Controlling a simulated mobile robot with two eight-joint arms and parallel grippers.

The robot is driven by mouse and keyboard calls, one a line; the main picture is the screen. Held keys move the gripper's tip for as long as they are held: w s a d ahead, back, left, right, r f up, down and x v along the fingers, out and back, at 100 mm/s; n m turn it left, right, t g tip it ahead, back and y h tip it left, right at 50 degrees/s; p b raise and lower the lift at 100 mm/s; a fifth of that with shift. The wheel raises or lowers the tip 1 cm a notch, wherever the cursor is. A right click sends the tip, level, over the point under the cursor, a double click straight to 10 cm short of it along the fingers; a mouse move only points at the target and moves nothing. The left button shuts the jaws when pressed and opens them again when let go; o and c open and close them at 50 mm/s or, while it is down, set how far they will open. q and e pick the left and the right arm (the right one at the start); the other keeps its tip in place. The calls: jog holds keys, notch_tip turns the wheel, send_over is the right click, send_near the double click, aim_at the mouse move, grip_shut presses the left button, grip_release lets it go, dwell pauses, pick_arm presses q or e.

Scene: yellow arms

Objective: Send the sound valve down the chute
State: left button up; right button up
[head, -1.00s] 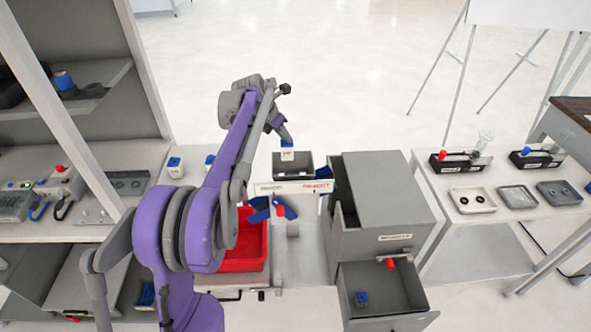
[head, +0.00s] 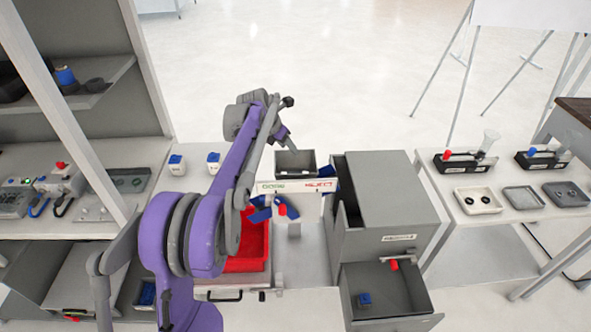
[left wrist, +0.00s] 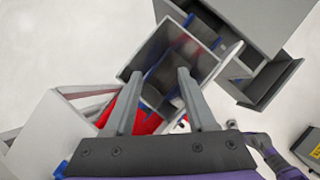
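My left gripper (head: 291,147) is just above the open grey chute mouth (head: 313,166). In the left wrist view its two fingers (left wrist: 157,95) are wide apart with nothing between them. The chute mouth (left wrist: 203,60) lies below the fingers there, with blue surfaces showing inside. I cannot make out a valve in it. Two blue-and-white valves (head: 176,164) (head: 213,162) stand on the bench to the left. A front plate (head: 290,188) under the mouth reads GOOD in green and REJECT in red. My right gripper is not in view.
Blue flaps (head: 260,215) sit below the plate, above a red bin (head: 255,255). A grey cabinet (head: 385,205) stands close on the right. Its lower drawer (head: 400,315) is open with a blue piece (head: 364,299) inside. Fixtures and trays (head: 524,197) cover the right table.

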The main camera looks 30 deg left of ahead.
pick_arm(q)
jog(key=v, duration=1.1)
dwell(0.3)
jog(key=s+d+f+m, duration=0.2)
jog(key=s+d+m, duration=0.4)
jog(key=d+m, duration=0.15)
jog(key=s+d+f+m, duration=0.3)
jog(key=s+d+m, duration=0.4)
jog(key=m, duration=0.1)
jog(key=s+d+f+m, duration=0.4)
jog(key=s+f+m, duration=0.2)
jog(key=s+m, duration=0.2)
jog(key=s+d+f+m+y, duration=0.1)
jog(key=s+d+f+m, duration=0.3)
jog(key=s+m, duration=0.5)
notch_tip(320, 180, down, 2)
jog(key=shift+f+m, duration=0.1)
jog(key=shift+m, duration=0.25)
